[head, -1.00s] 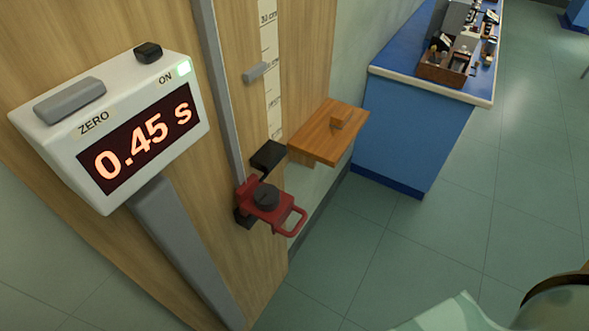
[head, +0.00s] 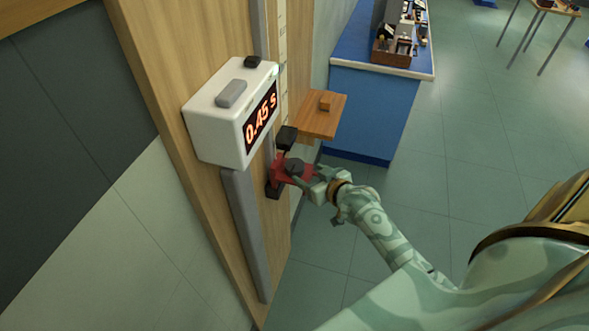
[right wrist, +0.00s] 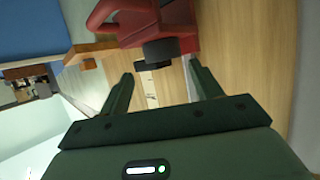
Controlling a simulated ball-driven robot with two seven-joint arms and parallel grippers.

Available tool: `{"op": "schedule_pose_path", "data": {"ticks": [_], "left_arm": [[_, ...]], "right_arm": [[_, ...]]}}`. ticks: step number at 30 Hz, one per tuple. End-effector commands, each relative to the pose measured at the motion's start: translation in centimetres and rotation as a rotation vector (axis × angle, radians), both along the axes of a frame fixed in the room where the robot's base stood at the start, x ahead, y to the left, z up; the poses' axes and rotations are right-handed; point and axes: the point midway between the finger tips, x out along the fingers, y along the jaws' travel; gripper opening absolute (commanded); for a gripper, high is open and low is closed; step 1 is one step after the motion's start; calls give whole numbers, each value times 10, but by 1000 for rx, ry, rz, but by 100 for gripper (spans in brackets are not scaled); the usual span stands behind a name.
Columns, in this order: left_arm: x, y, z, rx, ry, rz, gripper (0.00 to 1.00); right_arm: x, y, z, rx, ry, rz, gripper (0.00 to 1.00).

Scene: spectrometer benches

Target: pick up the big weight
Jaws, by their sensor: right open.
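No thing in view is clearly recognisable as the big weight. A red piece (head: 279,173) with a dark round knob (head: 295,165) sits low on the wooden upright board. My right gripper (head: 314,184) is at its handle side and hides part of it. In the right wrist view the open fingers (right wrist: 160,88) point toward the red piece (right wrist: 180,28) and its dark knob (right wrist: 162,52), with nothing held between them. Whether a finger touches the red piece cannot be told. My left gripper is not in view.
A white timer (head: 222,120) reading 0.45 s stands left of the red piece. A wooden shelf (head: 318,122) with a small block projects behind it. A blue bench (head: 362,110) carries a wooden box of parts (head: 392,52).

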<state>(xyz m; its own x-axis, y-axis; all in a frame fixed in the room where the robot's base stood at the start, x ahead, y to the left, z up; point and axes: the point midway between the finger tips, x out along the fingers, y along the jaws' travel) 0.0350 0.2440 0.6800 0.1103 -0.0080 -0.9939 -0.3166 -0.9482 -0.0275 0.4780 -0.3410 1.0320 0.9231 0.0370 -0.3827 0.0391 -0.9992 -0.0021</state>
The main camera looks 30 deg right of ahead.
Motion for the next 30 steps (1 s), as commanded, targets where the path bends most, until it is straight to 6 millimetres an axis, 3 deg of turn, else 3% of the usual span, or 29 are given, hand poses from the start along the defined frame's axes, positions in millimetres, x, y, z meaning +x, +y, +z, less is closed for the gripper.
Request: {"op": "schedule_pose_path", "data": {"ticks": [15, 23, 24, 28, 30], "left_arm": [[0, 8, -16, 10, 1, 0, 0], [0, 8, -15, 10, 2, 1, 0], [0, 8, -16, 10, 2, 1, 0], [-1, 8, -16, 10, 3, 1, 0], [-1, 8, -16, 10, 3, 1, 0]], "right_arm": [[59, 6, -27, 1, 1, 0, 64], [64, 6, -28, -1, 2, 0, 64], [64, 6, -28, -1, 2, 0, 62], [64, 6, -28, -1, 2, 0, 25], [64, 6, -27, -1, 0, -1, 25]]}}
